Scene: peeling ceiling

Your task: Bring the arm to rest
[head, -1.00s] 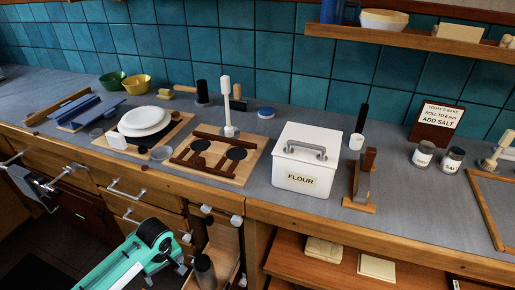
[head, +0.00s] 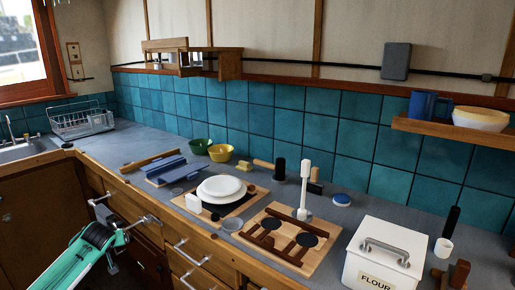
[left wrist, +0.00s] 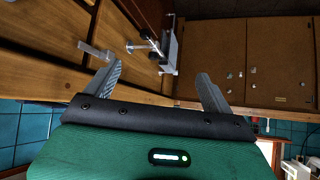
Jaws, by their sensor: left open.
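My left gripper (left wrist: 158,80) is open in the left wrist view, its two grey fingers spread with nothing between them. The wooden drawer fronts and metal handles are beyond and left of the fingers. The left finger overlaps a handle (left wrist: 97,50) in the picture; I cannot tell whether they touch. In the head view my teal left arm (head: 75,262) is at the lower left, in front of the drawers and below the counter top. Its fingers are not clear there. My right gripper is in neither view.
The grey counter (head: 125,147) holds a flour box (head: 378,262), white plates (head: 221,187), a wooden hob board (head: 262,262), bowls and a blue rack. Drawer handles (head: 184,250) stick out near my arm. A dish rack (head: 82,120) stands beside the sink at far left.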

